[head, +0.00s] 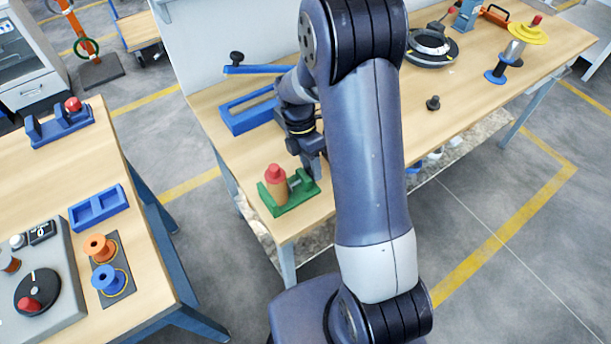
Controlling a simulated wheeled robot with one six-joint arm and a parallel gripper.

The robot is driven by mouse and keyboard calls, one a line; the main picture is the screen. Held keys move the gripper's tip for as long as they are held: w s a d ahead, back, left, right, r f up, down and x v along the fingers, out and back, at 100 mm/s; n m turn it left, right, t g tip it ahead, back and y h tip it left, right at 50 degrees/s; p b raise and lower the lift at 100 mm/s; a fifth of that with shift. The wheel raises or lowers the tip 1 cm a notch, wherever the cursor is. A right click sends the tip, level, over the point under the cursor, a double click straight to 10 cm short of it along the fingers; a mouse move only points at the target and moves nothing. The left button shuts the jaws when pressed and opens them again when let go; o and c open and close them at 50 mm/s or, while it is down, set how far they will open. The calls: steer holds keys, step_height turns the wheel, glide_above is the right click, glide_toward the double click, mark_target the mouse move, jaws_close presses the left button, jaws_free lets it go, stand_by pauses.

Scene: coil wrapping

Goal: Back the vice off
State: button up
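A green fixture (298,198), which looks like the vice, sits at the near left corner of the middle workbench. A tan cylinder with a red top (276,187) stands upright in it. A small grey screw-like part (295,182) shows on its right side. My gripper (314,170) points down at the right end of the green fixture, close to the grey part. Whether it touches is not clear. My arm hides part of the gripper, and its fingers are too small to tell open from shut.
The workbench (455,128) also carries a blue frame (248,112) with a lever, a black ring (432,48), a dark knob (433,103) and a yellow-topped spool (520,38). The left table (150,262) holds orange (99,247) and blue (109,280) spools and a blue block with a red knob (60,124).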

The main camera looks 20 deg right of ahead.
steer(key=shift+c, duration=1.4)
steer(key=shift+f+b, duration=0.1)
steer(key=shift+b, duration=0.25)
steer(key=t+b, duration=0.2)
steer(key=b, duration=0.1)
steer(key=shift+s+d+t+y, duration=0.1)
steer(key=shift+s+t+y, duration=0.25)
steer(key=shift+t+y, duration=0.05)
steer(key=shift+s+r+t+b, duration=0.1)
steer(key=shift+r+t+b, duration=0.1)
steer(key=shift+t+b, duration=0.1)
steer(key=shift+f, duration=0.1)
